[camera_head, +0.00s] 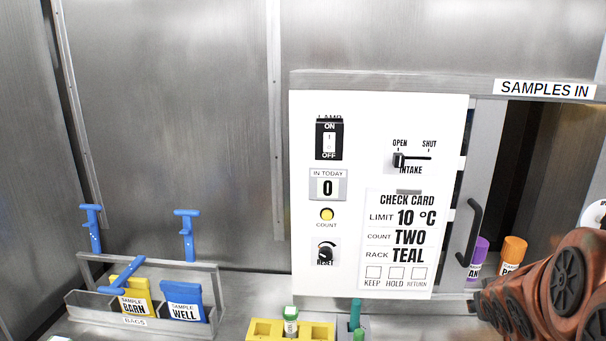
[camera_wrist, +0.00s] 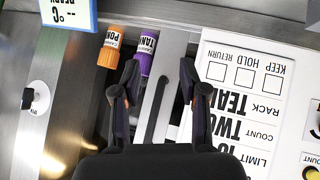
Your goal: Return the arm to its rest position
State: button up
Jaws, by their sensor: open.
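My gripper (camera_wrist: 159,75) is open in the wrist view, its two black fingers apart with nothing held between them. A dark door handle (camera_wrist: 156,108) shows between the fingers in the picture; I cannot tell how far it stands from them. In the head view my reddish-brown arm enters at the lower right, in front of the SAMPLES IN opening; its fingertips cannot be made out there. The grey sliding door with its dark handle (camera_head: 473,232) stands left of the opening, which shows open.
Inside the opening are a purple tube (camera_head: 478,256) and an orange tube (camera_head: 512,254). The white control panel (camera_head: 375,110) is left of the door. A yellow rack (camera_head: 262,330), a green-capped vial (camera_head: 291,321) and a bag holder (camera_head: 88,300) with blue and yellow bags stand below.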

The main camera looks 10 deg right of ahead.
jog(key=s+a+f+g+y, duration=0.1)
jog(key=s+a+g, duration=0.2)
jog(key=s+a, duration=0.5)
jog(key=s+a+n+g+y+p, duration=0.1)
jog(key=s+a+g+y, duration=0.1)
jog(key=s+a, duration=0.6)
jog(key=s+a+f+n+g+y, duration=0.1)
jog(key=s+a+g, duration=0.3)
jog(key=s+a, duration=0.5)
jog(key=shift+a+f+g+y, duration=0.25)
jog(key=shift+f+g+y, duration=0.15)
jog(key=shift+y, duration=0.2)
jog(key=shift+s+a+n, duration=0.1)
jog(key=shift+n, duration=0.2)
